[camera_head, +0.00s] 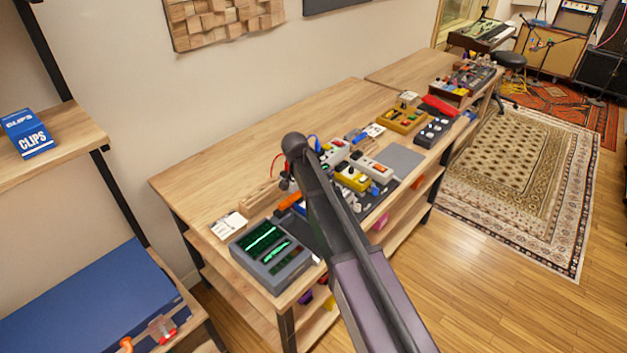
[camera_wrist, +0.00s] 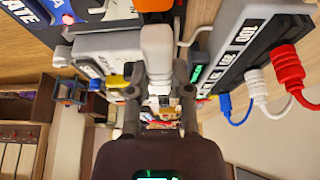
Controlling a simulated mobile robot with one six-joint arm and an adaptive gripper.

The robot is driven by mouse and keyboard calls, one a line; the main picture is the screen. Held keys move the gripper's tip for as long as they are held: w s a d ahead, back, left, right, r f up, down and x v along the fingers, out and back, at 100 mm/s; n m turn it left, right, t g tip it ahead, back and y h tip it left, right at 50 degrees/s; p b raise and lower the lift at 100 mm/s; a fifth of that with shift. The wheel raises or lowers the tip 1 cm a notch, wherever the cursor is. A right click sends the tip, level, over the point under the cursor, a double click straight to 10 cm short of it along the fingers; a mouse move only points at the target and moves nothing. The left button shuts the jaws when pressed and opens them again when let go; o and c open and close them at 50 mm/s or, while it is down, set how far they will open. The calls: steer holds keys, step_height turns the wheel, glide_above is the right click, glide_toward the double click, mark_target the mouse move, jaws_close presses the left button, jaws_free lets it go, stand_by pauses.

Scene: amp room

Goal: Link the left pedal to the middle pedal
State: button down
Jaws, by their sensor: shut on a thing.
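In the wrist view my gripper (camera_wrist: 157,92) is shut on a white plug (camera_wrist: 158,58), held upright between the two fingers. A white pedal (camera_wrist: 105,45) is close to the left of the plug; I cannot tell whether they touch. In the head view a yellow pedal (camera_head: 352,179) and pale pedals (camera_head: 376,168) stand on the workbench (camera_head: 215,185), just right of my arm. My arm crosses the pedals and hides part of the row and most of my gripper. Which pedals are left and middle is not clear.
A grey box with blue, white and red cables (camera_wrist: 250,45) is at right in the wrist view. In the head view a grey device with green screens (camera_head: 270,255) stands at the bench's near end. The bench's back strip is mostly clear.

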steer(key=shift+f+b, duration=0.35)
steer(key=shift+f, duration=0.05)
stand_by(0.8)
steer(key=shift+c, duration=2.3)
jaws_free()
steer(key=shift+o, duration=0.2)
steer(key=o, duration=0.4)
steer(key=shift+c, duration=0.2)
steer(key=shift+r, duration=0.1)
steer(key=shift+r+p, duration=3.45)
steer(key=shift+p, duration=0.1)
